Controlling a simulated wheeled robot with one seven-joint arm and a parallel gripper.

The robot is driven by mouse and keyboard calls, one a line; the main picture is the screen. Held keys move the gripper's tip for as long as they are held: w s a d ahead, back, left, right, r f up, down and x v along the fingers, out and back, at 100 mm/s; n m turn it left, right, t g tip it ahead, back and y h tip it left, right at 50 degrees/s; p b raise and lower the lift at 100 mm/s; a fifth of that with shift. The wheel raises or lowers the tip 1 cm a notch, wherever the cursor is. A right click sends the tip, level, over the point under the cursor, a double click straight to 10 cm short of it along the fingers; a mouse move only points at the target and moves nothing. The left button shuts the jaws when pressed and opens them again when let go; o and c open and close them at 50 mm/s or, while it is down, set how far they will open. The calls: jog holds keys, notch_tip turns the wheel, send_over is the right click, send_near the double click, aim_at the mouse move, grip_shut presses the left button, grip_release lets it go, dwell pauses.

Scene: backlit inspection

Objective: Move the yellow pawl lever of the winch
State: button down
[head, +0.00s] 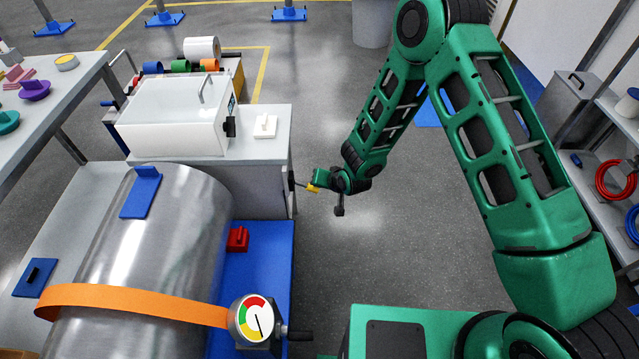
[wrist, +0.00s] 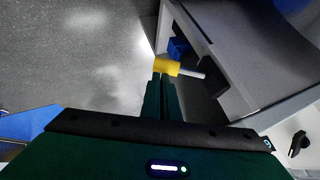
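The yellow pawl lever (head: 313,188) sticks out from the right side of a grey cabinet, low beside the floor area. In the wrist view its yellow knob (wrist: 167,67) sits on a thin grey rod that runs right into a dark block (wrist: 205,75). My gripper (head: 321,184) is at the knob. In the wrist view its two fingers (wrist: 160,82) are close together, with their tips right at the knob's near side. They look shut and not around it; whether they touch it I cannot tell. The winch body is not clearly seen.
The grey cabinet (head: 262,185) carries a white box (head: 175,115). A large metal cylinder (head: 185,245) with an orange strap (head: 130,302) and a dial gauge (head: 255,318) lies at the front left. A shelf (head: 608,150) stands at the right. The floor (head: 400,250) between is clear.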

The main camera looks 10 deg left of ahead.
jog(key=shift+s+f, duration=0.1)
jog(key=shift+s, duration=0.1)
jog(key=s+d+r, duration=0.3)
jog(key=d+r, duration=0.3)
jog(key=r, duration=0.4)
jog(key=shift+s+d+r, duration=0.3)
jog(key=shift+d+r, duration=0.05)
jog(key=s+d+r+m+g+h, duration=0.15)
jog(key=d+r, duration=0.35)
jog(key=d, duration=0.5)
jog(key=s+d+r+h, duration=0.1)
jog(key=d+r+h, duration=0.1)
jog(key=d+r, duration=0.55)
jog(key=s+d+r+m+g+h, duration=0.15)
jog(key=d+r, duration=0.25)
jog(key=d, duration=0.8)
jog(key=s+d+r+m+g+h, duration=0.1)
jog(key=s+d+r, duration=0.2)
jog(key=s+d, duration=0.25)
jog(key=s+d+r, duration=0.4)
jog(key=s, duration=0.3)
jog(key=s+d+r+m+g+y, duration=0.1)
jog(key=s+r, duration=0.3)
jog(key=s, duration=1.2)
jog(key=shift+d+r+m+g, duration=0.2)
jog(key=shift+d+m+g, duration=0.3)
jog(key=shift+m+g, duration=0.15)
